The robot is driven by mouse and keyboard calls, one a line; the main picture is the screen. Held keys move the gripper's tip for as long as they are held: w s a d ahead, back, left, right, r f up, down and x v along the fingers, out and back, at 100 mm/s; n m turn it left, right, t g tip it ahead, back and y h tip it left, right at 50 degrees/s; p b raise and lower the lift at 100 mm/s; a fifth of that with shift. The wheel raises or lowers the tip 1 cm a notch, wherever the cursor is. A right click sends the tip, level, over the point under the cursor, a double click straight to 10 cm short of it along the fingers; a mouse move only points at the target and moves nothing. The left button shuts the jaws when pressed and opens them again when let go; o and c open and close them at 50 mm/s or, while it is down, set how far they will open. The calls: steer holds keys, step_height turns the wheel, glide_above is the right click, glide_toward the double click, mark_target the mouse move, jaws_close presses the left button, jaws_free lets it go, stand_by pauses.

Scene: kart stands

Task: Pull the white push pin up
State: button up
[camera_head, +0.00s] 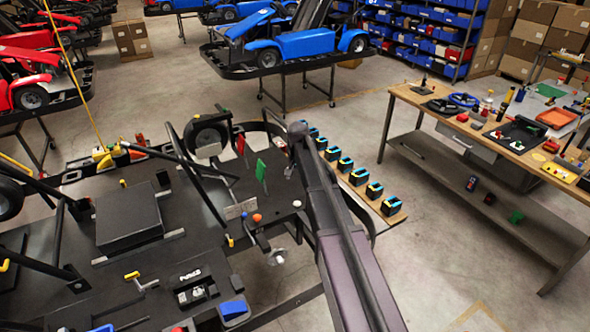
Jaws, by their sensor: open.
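A small white round knob (297,204), which looks like the white push pin, sits on the dark kart deck just left of my arm. An orange round knob (257,218) is to its left, near a small blue one (244,214). Whether the white pin is up or down is too small to tell. My arm runs from the bottom edge up past the right side of the pin. Its far end is above and behind the pin in the picture.
Red and green flags (261,170) stand on the kart behind the white knob. Several black-and-blue boxes (358,177) line a board right of my arm. A workbench (480,140) with tools stands at the right. The floor between is clear.

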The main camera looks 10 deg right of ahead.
mark_target(297, 203)
steer(key=shift+w, duration=0.2)
stand_by(0.4)
step_height(297, 203, down, 14)
steer(key=b, duration=1.3)
steer(key=shift+r+b, duration=0.25)
steer(key=shift+b, duration=0.15)
jaws_close()
steer(key=shift+r+p, duration=0.65)
stand_by(0.5)
steer(key=shift+c, duration=0.2)
jaws_free()
steer(key=shift+d, duration=0.1)
